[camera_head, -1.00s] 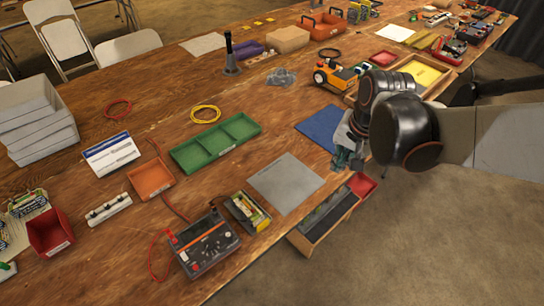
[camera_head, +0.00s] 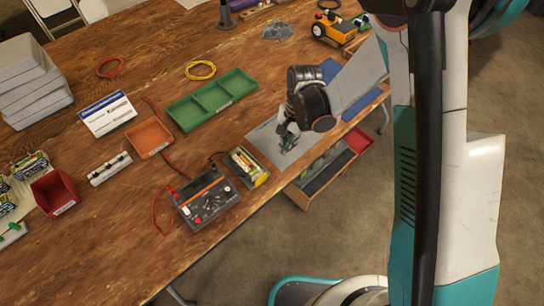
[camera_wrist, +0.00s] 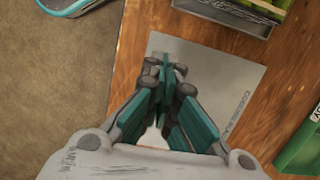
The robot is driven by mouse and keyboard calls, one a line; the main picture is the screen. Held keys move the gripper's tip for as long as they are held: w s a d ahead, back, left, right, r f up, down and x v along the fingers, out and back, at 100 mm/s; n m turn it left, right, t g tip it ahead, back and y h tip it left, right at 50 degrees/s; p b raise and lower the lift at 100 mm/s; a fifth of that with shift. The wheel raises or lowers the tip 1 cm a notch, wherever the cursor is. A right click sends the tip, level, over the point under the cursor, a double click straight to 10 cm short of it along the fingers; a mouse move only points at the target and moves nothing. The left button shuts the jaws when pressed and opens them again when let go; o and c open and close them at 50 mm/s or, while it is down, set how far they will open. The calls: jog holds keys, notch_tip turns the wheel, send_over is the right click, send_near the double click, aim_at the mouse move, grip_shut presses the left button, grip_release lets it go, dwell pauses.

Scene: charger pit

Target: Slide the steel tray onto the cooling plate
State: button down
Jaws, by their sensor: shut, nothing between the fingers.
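The cooling plate (camera_head: 267,145) is a flat grey sheet on the table near its front edge. It also shows in the wrist view (camera_wrist: 235,85), with lettering along one side. The steel tray (camera_head: 238,172) is a small grey tray holding yellow and green packs. It stands just left of the plate in the head view, and its grey wall shows at the top of the wrist view (camera_wrist: 225,14). My gripper (camera_head: 287,143) is shut and empty, pointing down over the plate; its fingers (camera_wrist: 165,68) hide part of it. I cannot tell whether the fingertips touch the plate.
A black meter (camera_head: 207,198) with red leads is left of the tray. A green divided tray (camera_head: 212,100) lies behind. A blue mat (camera_head: 330,70) is to the right.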

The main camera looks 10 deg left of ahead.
jog(key=b, duration=0.3)
send_over(263, 182)
jog(key=shift+a+f, duration=0.15)
jog(key=shift+f, duration=0.05)
jog(key=shift+w+f+b, duration=0.1)
jog(key=shift+f+b, duration=0.45)
jog(key=shift+b, duration=0.1)
jog(key=shift+w, duration=0.1)
